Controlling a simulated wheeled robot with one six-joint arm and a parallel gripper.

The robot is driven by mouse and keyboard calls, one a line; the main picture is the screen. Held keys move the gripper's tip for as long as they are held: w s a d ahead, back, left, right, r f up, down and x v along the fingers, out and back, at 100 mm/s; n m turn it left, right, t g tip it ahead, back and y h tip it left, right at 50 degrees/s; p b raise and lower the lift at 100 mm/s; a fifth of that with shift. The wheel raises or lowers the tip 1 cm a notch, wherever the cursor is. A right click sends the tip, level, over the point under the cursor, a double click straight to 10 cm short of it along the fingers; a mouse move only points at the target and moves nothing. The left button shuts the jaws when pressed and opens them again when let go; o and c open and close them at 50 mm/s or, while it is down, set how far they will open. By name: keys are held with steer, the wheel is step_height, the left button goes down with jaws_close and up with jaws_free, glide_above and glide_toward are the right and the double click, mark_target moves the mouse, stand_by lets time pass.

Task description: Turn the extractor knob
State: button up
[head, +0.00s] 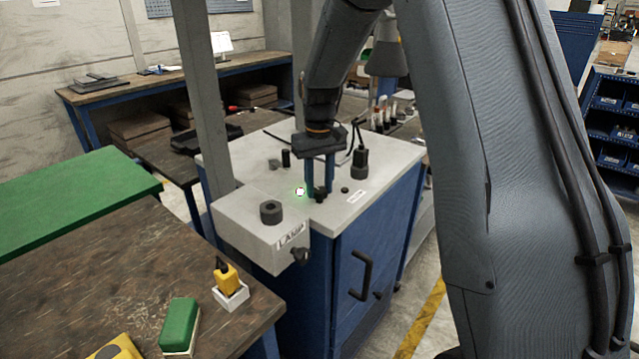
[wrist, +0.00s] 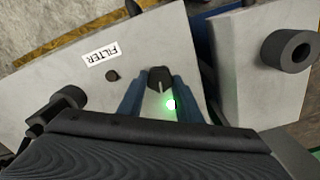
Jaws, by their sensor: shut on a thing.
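The extractor unit is a blue cabinet with a pale grey top (head: 235,160). A small black knob (wrist: 160,78) with a white pointer line sits on that top; it also shows in the head view (head: 320,194). My gripper (head: 320,190) points down at the knob, with its blue fingers on either side of it. In the wrist view my gripper (wrist: 160,82) is shut on the knob. The white line points toward the gripper body. A lit green lamp (wrist: 170,104) is beside the knob, and also shows in the head view (head: 299,191).
A FILTER label (wrist: 100,53) and a small dark button (wrist: 112,75) are near the knob. A grey box marked LAMP (head: 262,232) with a black round fitting (head: 271,211) adjoins the cabinet. A black plug-like fitting (head: 360,162) stands behind. A grey post (head: 205,110) rises at left.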

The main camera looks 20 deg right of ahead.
mark_target(319, 190)
steer(key=shift+w+n, duration=0.1)
steer(key=shift+n, duration=1)
steer(key=o, duration=1)
steer(key=shift+o, duration=0.2)
steer(key=shift+r, duration=0.1)
step_height(319, 190, up, 8)
steer(key=shift+f+b, duration=0.15)
steer(key=shift+b, duration=0.8)
